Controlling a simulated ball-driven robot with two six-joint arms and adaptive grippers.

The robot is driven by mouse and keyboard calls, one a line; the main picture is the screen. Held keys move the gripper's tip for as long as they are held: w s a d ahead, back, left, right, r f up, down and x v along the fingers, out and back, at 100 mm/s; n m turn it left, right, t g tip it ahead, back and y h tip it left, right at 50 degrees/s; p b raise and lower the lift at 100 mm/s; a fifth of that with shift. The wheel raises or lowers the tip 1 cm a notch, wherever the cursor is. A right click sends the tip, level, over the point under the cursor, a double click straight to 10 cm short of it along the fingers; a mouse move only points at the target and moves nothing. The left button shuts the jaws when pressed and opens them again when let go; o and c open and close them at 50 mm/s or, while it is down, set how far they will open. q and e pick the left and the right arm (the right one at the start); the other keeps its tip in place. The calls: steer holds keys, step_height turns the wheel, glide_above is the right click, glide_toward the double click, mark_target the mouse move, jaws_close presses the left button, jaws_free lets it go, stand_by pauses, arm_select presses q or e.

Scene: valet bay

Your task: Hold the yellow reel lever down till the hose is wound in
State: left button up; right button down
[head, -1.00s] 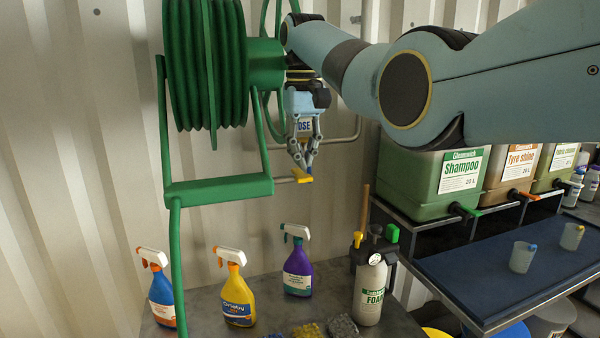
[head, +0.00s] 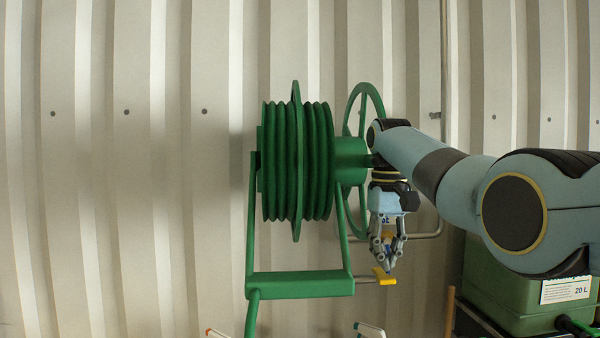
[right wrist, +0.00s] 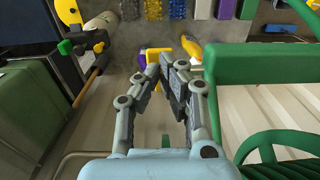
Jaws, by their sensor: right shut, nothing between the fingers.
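The green hose reel (head: 297,165) hangs in front of the wall, with thick green hose in its coils. A green length (head: 252,315) runs down from the left of its frame and out of view. The yellow reel lever (head: 384,278) sticks out at the frame's lower right. My right gripper (head: 388,268) is shut and empty, pointing down with its tips at the lever; I cannot tell whether they press it. In the right wrist view the shut fingertips (right wrist: 160,68) lie close to the yellow lever (right wrist: 163,46). My left gripper is out of view.
A green shampoo tank (head: 490,285) stands at the lower right, below my right arm. A grey pipe (head: 441,215) runs down the wall behind the arm. Spray bottle tops (head: 368,330) show at the bottom edge. The wall on the left is clear.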

mark_target(386, 277)
steer(key=shift+f, duration=0.1)
steer(key=shift+s+f, duration=0.1)
steer(key=shift+f, duration=1.7)
steer(key=shift+r, duration=0.1)
stand_by(3.4)
step_height(386, 277, up, 7)
stand_by(0.4)
